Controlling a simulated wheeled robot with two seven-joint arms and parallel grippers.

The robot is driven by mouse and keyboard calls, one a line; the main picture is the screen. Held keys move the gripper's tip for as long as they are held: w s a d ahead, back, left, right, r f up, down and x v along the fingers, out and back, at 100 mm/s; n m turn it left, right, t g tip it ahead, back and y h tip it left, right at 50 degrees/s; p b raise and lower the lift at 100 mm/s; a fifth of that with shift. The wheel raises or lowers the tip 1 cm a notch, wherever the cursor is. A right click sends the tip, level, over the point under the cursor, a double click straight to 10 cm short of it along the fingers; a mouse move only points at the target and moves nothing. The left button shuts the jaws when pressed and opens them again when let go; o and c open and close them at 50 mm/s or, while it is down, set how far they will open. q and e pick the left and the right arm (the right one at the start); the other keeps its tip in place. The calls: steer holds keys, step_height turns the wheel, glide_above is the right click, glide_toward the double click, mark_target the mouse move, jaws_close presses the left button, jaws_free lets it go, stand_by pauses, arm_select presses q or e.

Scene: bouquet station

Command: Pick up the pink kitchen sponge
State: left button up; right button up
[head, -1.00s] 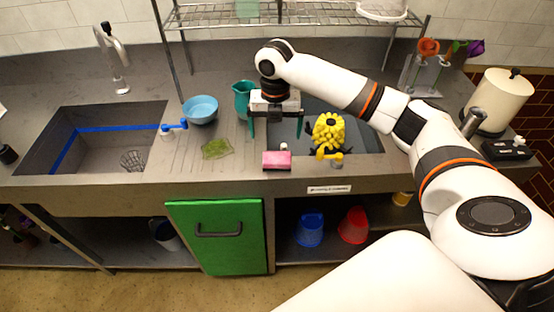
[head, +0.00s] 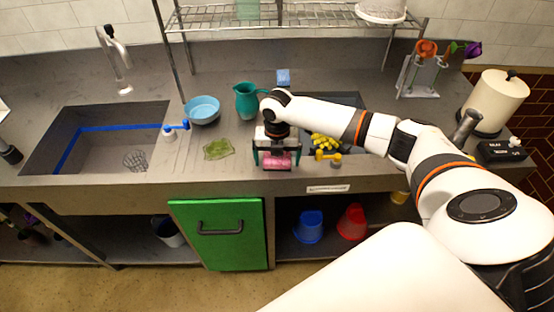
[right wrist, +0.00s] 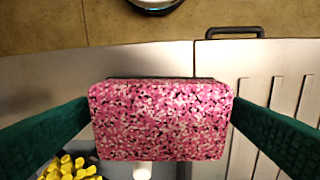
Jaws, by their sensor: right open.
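The pink sponge (head: 276,163) lies at the front edge of the counter, below the small sink basin. My right gripper (head: 276,157) has come down over it from above, with one green finger on each side. In the right wrist view the speckled pink sponge (right wrist: 160,120) fills the middle, between the two open fingers. The fingertips are close to its left and right ends; I cannot tell whether they touch. My left gripper is not in view.
A teal pitcher (head: 246,100) and a blue bowl (head: 202,109) stand behind. Bare counter lies left of the cloth.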

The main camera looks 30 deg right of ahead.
steer(key=shift+c, duration=0.6)
steer(key=c, duration=0.9)
steer(key=shift+r, duration=0.1)
step_height(320, 180, up, 10)
steer(key=shift+b, duration=0.9)
steer(key=shift+o, duration=1.3)
steer(key=shift+c, duration=1.1)
